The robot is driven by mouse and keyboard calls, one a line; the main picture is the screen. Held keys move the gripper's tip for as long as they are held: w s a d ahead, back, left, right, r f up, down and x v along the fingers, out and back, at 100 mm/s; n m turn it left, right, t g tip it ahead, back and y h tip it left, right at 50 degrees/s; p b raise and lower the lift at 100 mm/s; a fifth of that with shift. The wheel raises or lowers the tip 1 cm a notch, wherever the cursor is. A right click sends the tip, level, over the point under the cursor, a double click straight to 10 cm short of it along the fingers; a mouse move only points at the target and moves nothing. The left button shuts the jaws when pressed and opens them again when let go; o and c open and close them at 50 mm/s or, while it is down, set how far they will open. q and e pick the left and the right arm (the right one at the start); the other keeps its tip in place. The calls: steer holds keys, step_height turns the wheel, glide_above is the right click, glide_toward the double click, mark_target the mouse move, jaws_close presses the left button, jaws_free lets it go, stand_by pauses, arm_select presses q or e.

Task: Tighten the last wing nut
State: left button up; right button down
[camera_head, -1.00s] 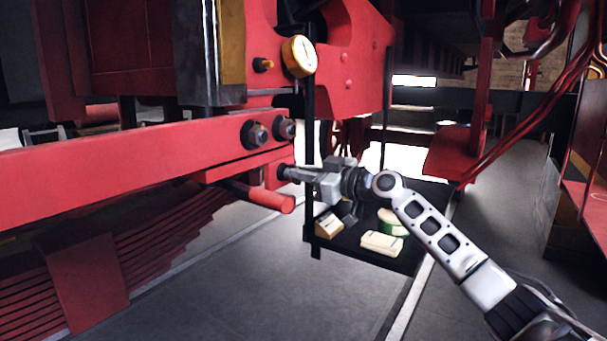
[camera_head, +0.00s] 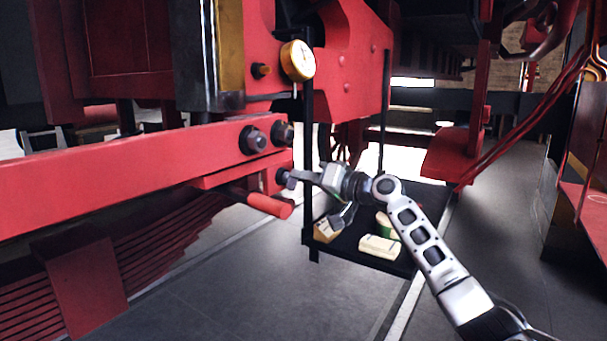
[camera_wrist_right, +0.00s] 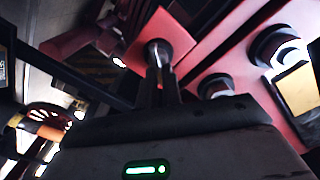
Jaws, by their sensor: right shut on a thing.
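My right gripper (camera_head: 295,177) reaches in from the right to the end of the red bar below the long red beam (camera_head: 120,160). Its fingers are shut on the small dark wing nut (camera_head: 284,178) there, which they mostly hide. In the right wrist view the fingers (camera_wrist_right: 163,90) close in front of a round dark stud or nut (camera_wrist_right: 158,50) on a red block. Two larger dark nuts, a left one (camera_head: 253,140) and a right one (camera_head: 282,133), sit on the beam just above. My left gripper is out of view.
A red cylindrical handle (camera_head: 262,203) sticks out just below the gripper. A black tray stand (camera_head: 345,255) with a cream box (camera_head: 380,246) and other small items is under my right arm. A dial gauge (camera_head: 298,60) is above. The floor in front is clear.

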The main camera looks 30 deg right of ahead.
arm_select(q)
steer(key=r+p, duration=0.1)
steer(key=p, duration=0.1)
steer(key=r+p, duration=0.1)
steer(key=p, duration=0.2)
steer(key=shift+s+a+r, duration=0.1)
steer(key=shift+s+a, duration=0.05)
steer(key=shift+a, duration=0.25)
arm_select(e)
steer(key=m, duration=0.7)
steer(key=f+m, duration=0.1)
steer(key=m, duration=0.2)
steer(key=shift+d+m, duration=0.2)
steer(key=shift+m, duration=0.2)
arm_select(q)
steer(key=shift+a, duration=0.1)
arm_select(e)
steer(key=c, duration=1.7)
jaws_free()
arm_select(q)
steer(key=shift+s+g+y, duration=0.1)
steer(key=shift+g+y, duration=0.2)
arm_select(e)
steer(key=shift+o, duration=0.7)
